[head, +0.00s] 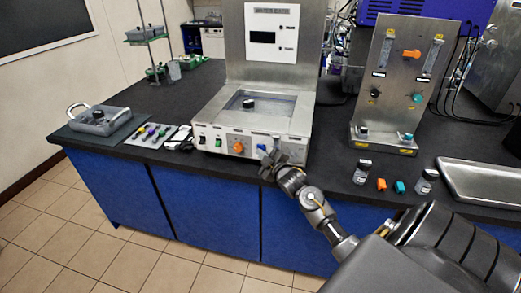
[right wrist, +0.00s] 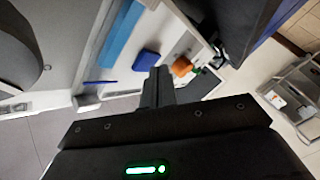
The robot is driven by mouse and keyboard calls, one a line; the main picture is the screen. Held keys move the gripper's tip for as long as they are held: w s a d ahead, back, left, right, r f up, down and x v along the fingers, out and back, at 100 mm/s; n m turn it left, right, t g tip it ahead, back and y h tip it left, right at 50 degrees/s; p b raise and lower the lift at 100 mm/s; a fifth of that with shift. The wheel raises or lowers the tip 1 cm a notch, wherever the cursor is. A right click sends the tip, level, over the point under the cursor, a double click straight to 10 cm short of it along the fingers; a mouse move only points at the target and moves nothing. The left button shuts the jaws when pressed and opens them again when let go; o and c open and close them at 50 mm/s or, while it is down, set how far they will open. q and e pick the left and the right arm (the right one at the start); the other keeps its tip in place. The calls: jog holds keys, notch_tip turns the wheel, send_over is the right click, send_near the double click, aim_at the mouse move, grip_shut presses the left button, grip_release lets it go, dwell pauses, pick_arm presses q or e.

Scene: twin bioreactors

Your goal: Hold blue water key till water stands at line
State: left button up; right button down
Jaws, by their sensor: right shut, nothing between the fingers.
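The steel machine (head: 230,115) stands on the bench with a sunken basin (head: 275,104) in its top. I cannot make out a water level or a line. The blue key (head: 262,148) is on its front panel, right of an orange knob (head: 238,147). My right gripper (head: 272,160) is shut and empty, close in front of the panel beside the blue key. In the right wrist view the closed fingers (right wrist: 158,88) point toward the panel, with the blue key (right wrist: 146,60) just past their tips. Whether they touch it I cannot tell. My left gripper is out of view.
A second steel panel (head: 394,75) with gauges stands to the right. Small jars, orange and teal blocks and a steel tray (head: 485,180) lie near the right front edge. A grey box (head: 100,121) and a marker tray (head: 148,135) sit left of the machine.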

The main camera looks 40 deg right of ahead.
jog(key=shift+w+d, duration=0.2)
jog(key=shift+d, duration=0.15)
dwell(2.2)
dwell(4.6)
jog(key=shift+s+a+p, duration=0.4)
jog(key=shift+s+a, duration=0.1)
jog(key=shift+a, duration=0.2)
jog(key=shift+a, duration=0.1)
